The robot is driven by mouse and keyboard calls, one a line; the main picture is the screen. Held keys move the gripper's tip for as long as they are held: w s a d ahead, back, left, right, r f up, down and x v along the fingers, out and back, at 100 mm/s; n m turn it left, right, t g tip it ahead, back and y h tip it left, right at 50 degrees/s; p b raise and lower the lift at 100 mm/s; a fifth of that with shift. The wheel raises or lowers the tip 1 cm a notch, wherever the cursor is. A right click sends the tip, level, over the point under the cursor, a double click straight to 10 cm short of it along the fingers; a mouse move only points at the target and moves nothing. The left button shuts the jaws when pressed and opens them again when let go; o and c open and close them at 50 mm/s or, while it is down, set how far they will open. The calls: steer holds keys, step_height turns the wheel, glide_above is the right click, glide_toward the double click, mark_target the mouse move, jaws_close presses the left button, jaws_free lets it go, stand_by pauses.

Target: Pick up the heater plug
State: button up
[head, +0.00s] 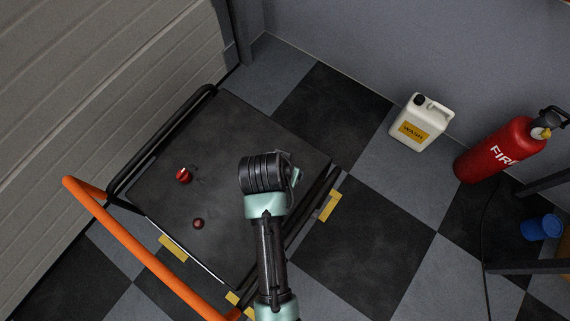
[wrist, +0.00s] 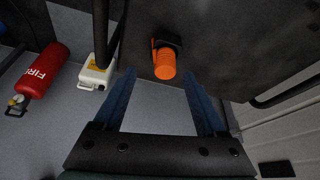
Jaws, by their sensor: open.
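An orange plug-like piece with a black part behind it, which looks like the heater plug (wrist: 165,64), shows in the wrist view against the dark top of the cart (wrist: 225,45). My gripper (wrist: 159,75) is open, with its two blue fingers spread to either side of the orange piece in that view. I cannot tell how far the fingertips are from it. In the head view my arm hangs over the right part of the cart top (head: 150,205) and hides the fingers. The orange piece does not show there.
A red knob-like item (head: 183,175) and a smaller dark red one (head: 198,223) are on the cart's left part. An orange handle (head: 130,240) curves along the cart's front left. A white wash jug (head: 422,122) and a red fire extinguisher (head: 498,150) stand to the right.

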steer(key=x, duration=0.1)
steer(key=b+x, duration=0.1)
steer(key=x, duration=0.3)
steer(key=shift+w+a, duration=0.25)
steer(key=shift+w, duration=0.1)
jaws_close()
